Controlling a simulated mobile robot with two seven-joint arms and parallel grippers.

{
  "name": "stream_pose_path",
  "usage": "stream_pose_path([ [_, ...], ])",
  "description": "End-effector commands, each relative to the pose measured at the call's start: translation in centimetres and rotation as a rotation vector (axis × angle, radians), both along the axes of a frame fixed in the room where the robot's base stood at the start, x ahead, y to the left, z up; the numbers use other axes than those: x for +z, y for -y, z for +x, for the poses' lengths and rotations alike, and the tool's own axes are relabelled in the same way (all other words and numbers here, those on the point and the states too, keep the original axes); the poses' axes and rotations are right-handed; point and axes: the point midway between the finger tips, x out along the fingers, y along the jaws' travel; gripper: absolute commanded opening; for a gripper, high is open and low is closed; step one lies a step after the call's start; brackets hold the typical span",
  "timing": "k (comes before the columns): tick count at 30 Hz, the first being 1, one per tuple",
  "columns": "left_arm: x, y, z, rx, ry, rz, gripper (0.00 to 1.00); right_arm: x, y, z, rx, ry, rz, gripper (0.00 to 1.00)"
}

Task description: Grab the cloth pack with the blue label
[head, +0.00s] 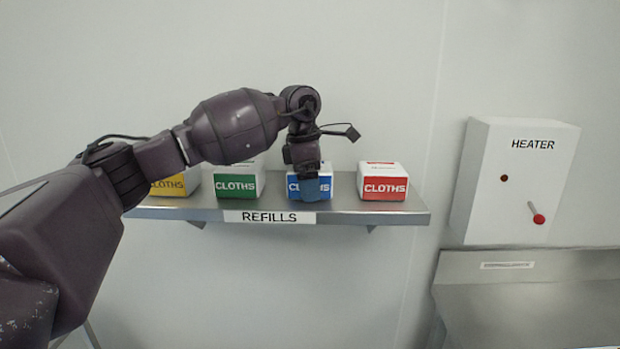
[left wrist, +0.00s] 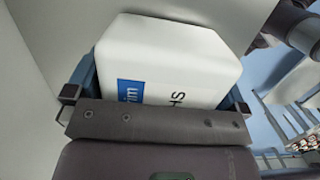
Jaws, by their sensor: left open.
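The cloth pack with the blue label (head: 294,187) stands upright on the shelf, third from the left in the head view. My left gripper (head: 310,187) is in front of it and hides part of its label. In the left wrist view the white pack (left wrist: 170,50) fills the space between the two fingers, with a bit of blue label showing. One finger is at each side of the pack, and the left gripper (left wrist: 158,88) is open. I cannot tell whether either finger touches it. My right gripper is not in view.
The metal shelf (head: 390,215) also holds a green pack (head: 237,183) to the left, a yellow pack (head: 170,186) further left, and a red pack (head: 384,186) to the right. A heater box (head: 515,180) hangs on the wall at right, above a metal surface (head: 530,300).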

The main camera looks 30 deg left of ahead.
Motion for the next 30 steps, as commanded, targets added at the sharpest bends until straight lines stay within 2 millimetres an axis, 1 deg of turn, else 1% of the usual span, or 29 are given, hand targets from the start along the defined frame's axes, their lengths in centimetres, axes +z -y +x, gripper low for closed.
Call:
stream_pose_path([
  [2, 0.0, 0.0, 0.0, 0.0, 0.0, 0.0, 1.0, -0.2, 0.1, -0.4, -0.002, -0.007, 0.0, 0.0],
  [3, 0.0, 0.0, 0.0, 0.0, 0.0, 0.0, 0.97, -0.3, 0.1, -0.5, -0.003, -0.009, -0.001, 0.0],
  [8, 0.0, 0.0, 0.0, 0.0, 0.0, 0.0, 0.72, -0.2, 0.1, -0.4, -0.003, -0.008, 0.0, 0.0],
  [9, 0.0, 0.0, 0.0, 0.0, 0.0, 0.0, 0.66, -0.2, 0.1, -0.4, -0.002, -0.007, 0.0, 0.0],
  [11, 0.0, 0.0, 0.0, 0.0, 0.0, 0.0, 0.58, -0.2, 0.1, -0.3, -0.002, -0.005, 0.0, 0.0],
  [18, 0.2, 0.0, 0.0, -0.001, 0.001, 0.0, 0.58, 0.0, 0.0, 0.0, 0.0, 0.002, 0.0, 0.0],
  [22, 1.0, 0.0, 0.0, -0.001, 0.003, -0.001, 0.58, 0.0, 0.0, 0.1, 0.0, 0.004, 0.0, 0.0],
  [26, 3.0, 0.1, 0.0, -0.001, 0.005, -0.002, 0.58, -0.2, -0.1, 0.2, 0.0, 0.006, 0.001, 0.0],
  [29, 5.2, 0.0, 0.1, 0.0, 0.006, -0.001, 0.58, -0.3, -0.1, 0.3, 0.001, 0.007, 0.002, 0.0],
  [30, 6.3, 0.1, 0.0, -0.001, 0.006, -0.002, 0.58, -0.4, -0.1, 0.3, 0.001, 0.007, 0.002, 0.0],
])
